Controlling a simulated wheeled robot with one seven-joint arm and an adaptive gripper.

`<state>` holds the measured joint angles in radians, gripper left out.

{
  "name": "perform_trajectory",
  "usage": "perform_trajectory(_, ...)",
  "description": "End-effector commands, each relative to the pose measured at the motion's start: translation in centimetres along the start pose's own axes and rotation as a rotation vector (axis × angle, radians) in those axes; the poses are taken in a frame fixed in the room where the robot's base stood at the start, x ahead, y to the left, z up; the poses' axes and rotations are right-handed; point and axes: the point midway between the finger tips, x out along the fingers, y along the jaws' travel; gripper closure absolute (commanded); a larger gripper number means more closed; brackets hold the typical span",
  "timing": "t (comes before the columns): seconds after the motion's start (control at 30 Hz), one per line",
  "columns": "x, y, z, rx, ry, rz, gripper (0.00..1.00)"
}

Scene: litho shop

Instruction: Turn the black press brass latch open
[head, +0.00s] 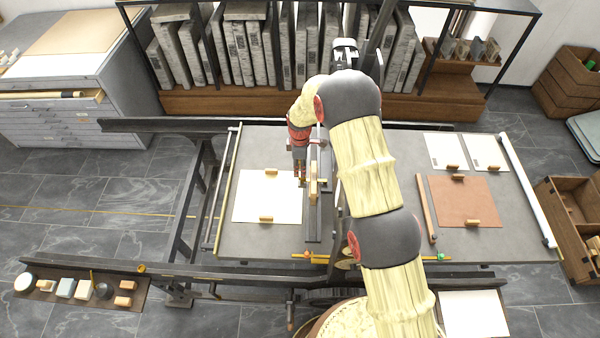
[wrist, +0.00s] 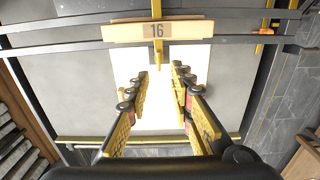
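The black press has a dark scraper beam (head: 313,225) across its grey bed (head: 345,240). In the wrist view a wooden bar labelled 16 (wrist: 130,32) lies along the dark rails. A narrow brass piece (wrist: 157,55), which looks like the latch, sticks out from under the bar toward my gripper. My gripper (wrist: 160,76) is open and empty, its two fingers apart on either side of the brass tip's line. The tip appears just beyond the fingertips; contact cannot be told. In the head view my gripper (head: 300,180) points down beside the beam, and the latch is too small to make out clearly.
A white sheet (head: 255,205) with wooden blocks lies on the bed left of the beam. A brown sheet (head: 465,190) and two white sheets lie on the right. A rack of stones (head: 245,50) stands behind, and grey drawers (head: 60,110) stand at the left.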

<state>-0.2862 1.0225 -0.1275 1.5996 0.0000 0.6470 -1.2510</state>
Motion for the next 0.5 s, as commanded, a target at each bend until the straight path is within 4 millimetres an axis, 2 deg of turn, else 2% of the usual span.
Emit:
perform_trajectory(0.1,2.0,-0.1,0.0,0.000,-0.001,-0.003,0.77)
perform_trajectory(0.23,3.6,-0.1,0.0,0.001,-0.001,-0.002,0.77)
perform_trajectory(0.5,5.0,0.0,0.0,0.001,0.000,0.000,0.77)
